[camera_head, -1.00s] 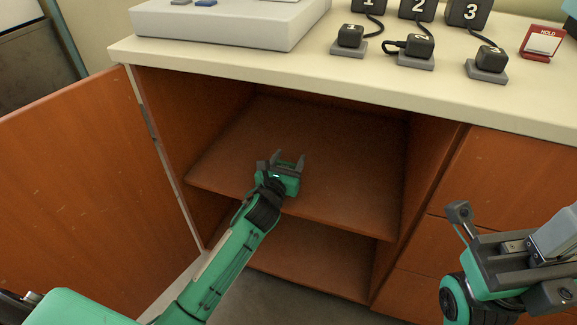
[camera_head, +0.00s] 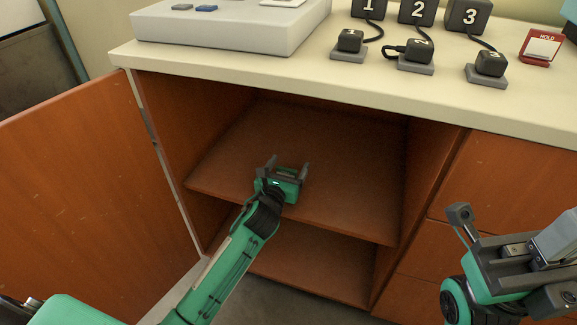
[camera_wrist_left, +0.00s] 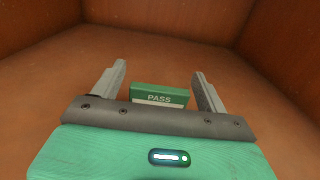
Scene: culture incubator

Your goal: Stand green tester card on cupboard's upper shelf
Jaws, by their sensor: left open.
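The green tester card (camera_wrist_left: 159,95), marked PASS, stands on the cupboard's upper shelf (camera_head: 340,180) in the left wrist view. It is between the two fingers of my left gripper (camera_wrist_left: 160,88), with a gap on each side. Its lower part is hidden behind the gripper body. In the head view my left gripper (camera_head: 288,168) is open over the front part of the upper shelf, and the card shows only as a small dark green patch (camera_head: 287,172) between the fingers. My right gripper (camera_head: 510,240) is at the lower right, outside the cupboard; its finger opening is unclear.
The cupboard door (camera_head: 90,180) stands open at the left. A lower shelf (camera_head: 310,262) lies below. The counter (camera_head: 400,90) above holds a pale platform (camera_head: 220,28), numbered black blocks and a red HOLD stand (camera_head: 540,47). The upper shelf around the card is clear.

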